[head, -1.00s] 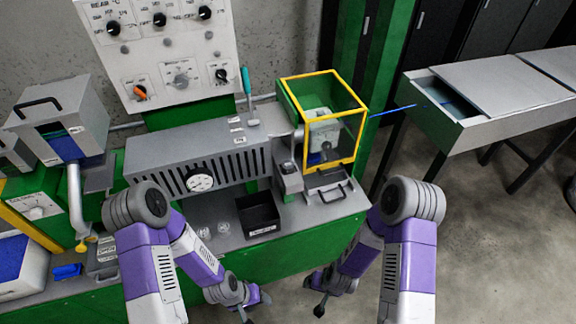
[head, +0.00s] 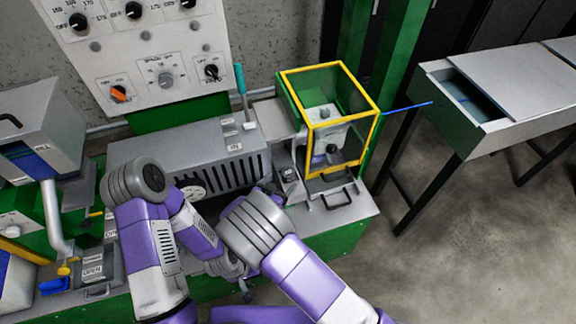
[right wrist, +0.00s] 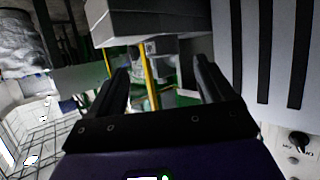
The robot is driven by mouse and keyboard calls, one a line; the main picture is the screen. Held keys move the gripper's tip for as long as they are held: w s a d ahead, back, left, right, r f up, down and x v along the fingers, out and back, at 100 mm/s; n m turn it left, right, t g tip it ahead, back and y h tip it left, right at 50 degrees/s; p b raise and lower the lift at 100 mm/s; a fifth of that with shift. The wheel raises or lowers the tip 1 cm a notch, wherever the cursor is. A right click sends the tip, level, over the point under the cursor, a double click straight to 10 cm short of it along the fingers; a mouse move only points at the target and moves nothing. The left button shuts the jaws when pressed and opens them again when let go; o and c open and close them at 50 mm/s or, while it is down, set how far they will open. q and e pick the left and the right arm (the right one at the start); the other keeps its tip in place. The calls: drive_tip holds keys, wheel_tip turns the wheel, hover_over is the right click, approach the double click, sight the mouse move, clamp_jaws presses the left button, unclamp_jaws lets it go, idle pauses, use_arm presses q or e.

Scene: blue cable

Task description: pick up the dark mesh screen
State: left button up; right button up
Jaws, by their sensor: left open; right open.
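I cannot make out a dark mesh screen for certain in either view. My right gripper is open in the right wrist view (right wrist: 162,82), with nothing between its two dark fingers. In the head view it is mostly hidden behind my right arm, near the front of the grey slotted housing (head: 205,150). My left gripper (head: 246,287) is low in the head view, in front of the green bench; it is open and its fingers show small. My right arm covers the middle of the bench top.
A yellow-framed clear guard (head: 328,118) stands at the bench's right; its yellow bars (right wrist: 150,80) show beyond my right fingers. A teal-handled tool (head: 241,80) stands on the housing. A grey table with an open drawer (head: 470,98) is at right. Floor between is clear.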

sight(288, 173)
drive_tip(key=shift+w+d, duration=0.15)
drive_tip(key=shift+d, duration=0.2)
use_arm(q)
drive_tip(key=shift+s+f+b, duration=0.2)
drive_tip(key=shift+s+b, duration=0.1)
drive_tip(key=shift+s, duration=0.25)
use_arm(e)
drive_tip(key=x, duration=0.5)
drive_tip(key=shift+w+a, duration=0.2)
drive_tip(key=shift+w, duration=0.25)
drive_tip(key=c, duration=1.2)
drive_tip(key=shift+r, duration=0.1)
drive_tip(key=shift+c, duration=0.2)
